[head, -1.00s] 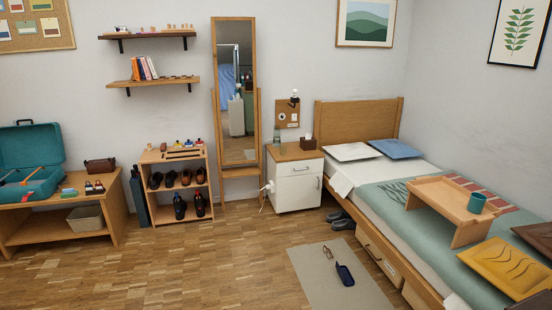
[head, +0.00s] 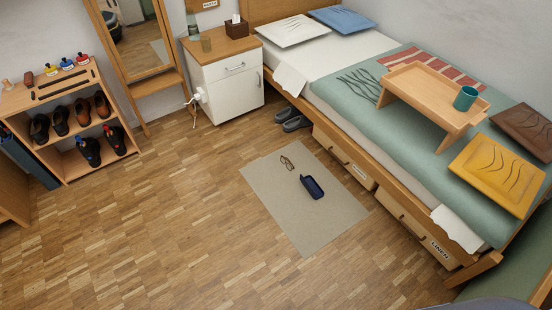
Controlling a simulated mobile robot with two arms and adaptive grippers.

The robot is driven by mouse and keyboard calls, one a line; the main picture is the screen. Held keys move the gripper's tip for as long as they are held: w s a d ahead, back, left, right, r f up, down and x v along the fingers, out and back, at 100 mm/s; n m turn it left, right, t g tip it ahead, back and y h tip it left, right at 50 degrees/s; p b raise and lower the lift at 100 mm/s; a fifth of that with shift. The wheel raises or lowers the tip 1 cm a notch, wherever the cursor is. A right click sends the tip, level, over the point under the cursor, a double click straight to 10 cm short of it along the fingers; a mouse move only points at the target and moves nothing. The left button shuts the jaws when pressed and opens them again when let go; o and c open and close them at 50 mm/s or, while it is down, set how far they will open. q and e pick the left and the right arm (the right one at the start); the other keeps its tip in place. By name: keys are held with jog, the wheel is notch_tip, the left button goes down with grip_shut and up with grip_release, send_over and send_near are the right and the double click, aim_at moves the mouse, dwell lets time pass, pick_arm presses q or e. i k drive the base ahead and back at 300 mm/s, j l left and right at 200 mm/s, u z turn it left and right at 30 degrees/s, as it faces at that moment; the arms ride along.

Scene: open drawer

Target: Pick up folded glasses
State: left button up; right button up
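The folded glasses (head: 288,162) lie on the grey-beige rug (head: 298,215) on the floor beside the bed, in the middle of the head view. They look small, thin-framed and brownish. A dark blue case-like object (head: 312,187) lies on the rug just below and to the right of them, apart from them. Neither of my grippers shows in the head view.
The bed (head: 352,75) with under-bed drawers (head: 345,158) borders the rug on the right. A white nightstand (head: 228,85) and grey slippers (head: 296,122) are behind it. A shoe rack (head: 65,120) stands at left. The wooden floor (head: 160,230) left of the rug is clear.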

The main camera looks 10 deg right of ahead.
aim_at(283, 160)
jog(key=i+j+z, duration=0.55)
jog(key=i+j, duration=0.15)
